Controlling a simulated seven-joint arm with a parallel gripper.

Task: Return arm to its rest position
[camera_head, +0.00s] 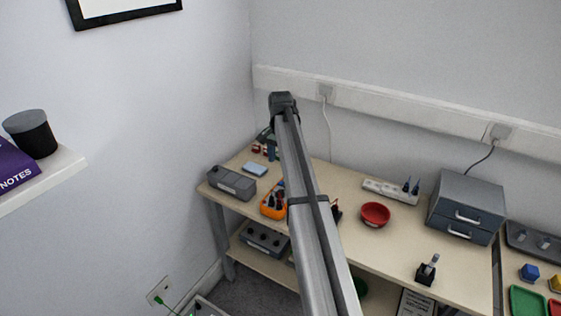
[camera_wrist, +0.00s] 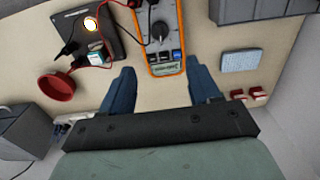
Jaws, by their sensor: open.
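My gripper (camera_wrist: 161,68) is open in the wrist view, with its two blue fingers spread apart and nothing held between them. Beyond the fingers, the lower end of an orange multimeter (camera_wrist: 165,35) shows on the bench. In the head view my arm reaches up over the bench (camera_head: 335,178) and bends at a dark joint near the wall. The gripper (camera_head: 271,149) shows only in part there, left of the arm link, above the far left part of the bench. The multimeter also shows in the head view (camera_head: 269,207), partly behind the arm.
A red bowl (camera_head: 375,214), power strip (camera_head: 390,191), grey drawer unit (camera_head: 466,208) and grey case (camera_head: 231,183) stand on the bench. A pale blue pad (camera_wrist: 240,61) and small red blocks (camera_wrist: 258,93) lie near the gripper. A dark device (camera_wrist: 85,40) shows a bright lamp.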

